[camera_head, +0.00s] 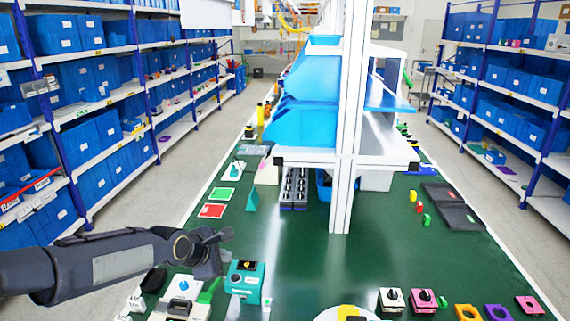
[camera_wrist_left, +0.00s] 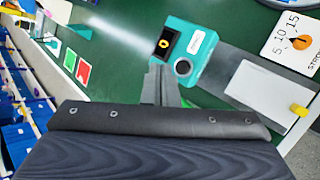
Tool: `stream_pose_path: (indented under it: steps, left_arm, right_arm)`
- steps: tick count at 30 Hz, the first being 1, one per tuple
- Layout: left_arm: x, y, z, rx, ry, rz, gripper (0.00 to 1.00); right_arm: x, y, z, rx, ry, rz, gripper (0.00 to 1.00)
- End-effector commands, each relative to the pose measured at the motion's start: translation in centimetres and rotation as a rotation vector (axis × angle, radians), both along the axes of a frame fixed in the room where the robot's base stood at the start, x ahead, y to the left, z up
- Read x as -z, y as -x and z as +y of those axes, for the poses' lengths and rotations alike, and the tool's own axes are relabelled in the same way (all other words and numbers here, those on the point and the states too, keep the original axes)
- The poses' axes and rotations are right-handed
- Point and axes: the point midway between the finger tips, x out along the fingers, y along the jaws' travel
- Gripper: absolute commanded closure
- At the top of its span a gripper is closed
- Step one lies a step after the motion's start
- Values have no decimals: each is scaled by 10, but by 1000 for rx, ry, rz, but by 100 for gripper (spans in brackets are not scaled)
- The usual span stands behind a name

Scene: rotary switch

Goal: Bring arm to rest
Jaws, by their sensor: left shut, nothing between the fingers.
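My left gripper (camera_head: 218,240) reaches in from the left in the head view, above the green bench. Its fingers are shut and empty; they also show in the left wrist view (camera_wrist_left: 161,84). A teal switch box (camera_head: 245,281) with a yellow knob on a dark face stands just right of and below the gripper. In the left wrist view the same teal box (camera_wrist_left: 190,50) lies just beyond the fingertips. I cannot tell whether they touch it. My right gripper is not in view.
The green bench (camera_head: 300,245) is clear in its middle. A white post (camera_head: 345,190) rises from it. White, pink, orange and purple switch pieces (camera_head: 424,300) line the front edge. Red and green cards (camera_head: 212,211) lie at left. Blue bin shelves (camera_head: 90,130) flank the aisles.

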Motion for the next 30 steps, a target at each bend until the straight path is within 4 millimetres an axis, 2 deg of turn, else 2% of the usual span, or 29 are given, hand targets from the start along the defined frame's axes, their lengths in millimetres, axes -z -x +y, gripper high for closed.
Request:
stream_pose_path:
  steps: [3,8,12,16,18,21,24,30]
  left_arm:
    - [-24,49,17,166,-213,-37,100]
    - [-41,143,37,493,-521,-72,100]
    - [-40,223,43,794,-707,-126,100]
    - [-29,280,36,1040,-808,-211,100]
    - [-23,301,31,1139,-843,-259,100]
    - [-17,319,26,1233,-873,-313,100]
    - [-14,326,23,1278,-888,-339,100]
    - [-14,327,22,1286,-890,-343,100]
  right_arm:
    - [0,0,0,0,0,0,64]
    - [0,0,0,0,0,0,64]
    - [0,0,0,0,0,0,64]
    - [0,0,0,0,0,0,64]
    - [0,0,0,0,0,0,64]
    - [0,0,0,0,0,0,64]
    - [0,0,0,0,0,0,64]
    - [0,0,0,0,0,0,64]
